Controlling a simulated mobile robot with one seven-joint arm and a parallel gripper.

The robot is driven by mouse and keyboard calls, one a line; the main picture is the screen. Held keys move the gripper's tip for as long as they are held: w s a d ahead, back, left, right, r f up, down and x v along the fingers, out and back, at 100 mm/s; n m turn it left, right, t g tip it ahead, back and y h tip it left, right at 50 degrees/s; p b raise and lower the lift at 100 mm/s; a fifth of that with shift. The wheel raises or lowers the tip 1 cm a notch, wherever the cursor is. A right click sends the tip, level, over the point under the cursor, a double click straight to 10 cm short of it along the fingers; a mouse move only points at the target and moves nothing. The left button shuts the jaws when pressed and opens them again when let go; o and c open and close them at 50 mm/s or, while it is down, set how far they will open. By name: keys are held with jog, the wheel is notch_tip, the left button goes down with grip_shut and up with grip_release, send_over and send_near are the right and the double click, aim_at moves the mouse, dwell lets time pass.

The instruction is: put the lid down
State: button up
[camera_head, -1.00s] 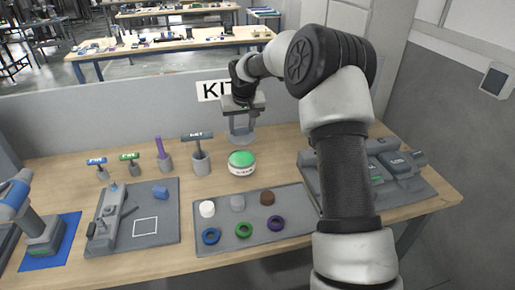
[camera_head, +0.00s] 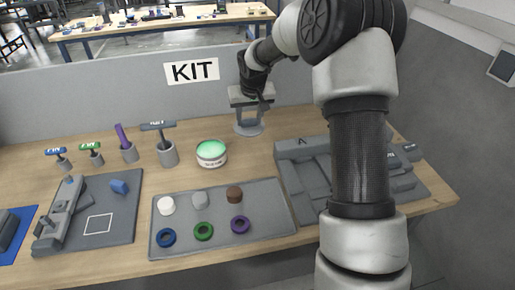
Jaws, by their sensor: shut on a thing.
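My gripper (camera_head: 249,119) points down at the back of the table, shut on a round grey lid (camera_head: 249,131). The lid is held roughly flat, at or just above the wood; I cannot tell whether it touches. A white round tub (camera_head: 211,153) with a green top face stands to the left of and nearer than the lid, apart from it. The fingers partly hide the lid's middle.
A grey tray (camera_head: 266,189) holds small caps and coloured rings in front. A grey block fixture (camera_head: 290,150) stands at right, partly behind my arm. Tools in round holders, including a grey one (camera_head: 167,154), stand left. Behind is a partition with a KIT sign (camera_head: 192,72).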

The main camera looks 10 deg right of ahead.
jog(key=shift+d+f, duration=0.1)
jog(key=shift+f, duration=0.2)
notch_tip(320, 180, down, 10)
jog(key=shift+r, duration=0.25)
jog(key=shift+f+b, duration=0.1)
jog(key=shift+b, duration=0.2)
jog(key=shift+f, duration=0.15)
jog(key=o, duration=1)
jog(key=shift+o, duration=0.2)
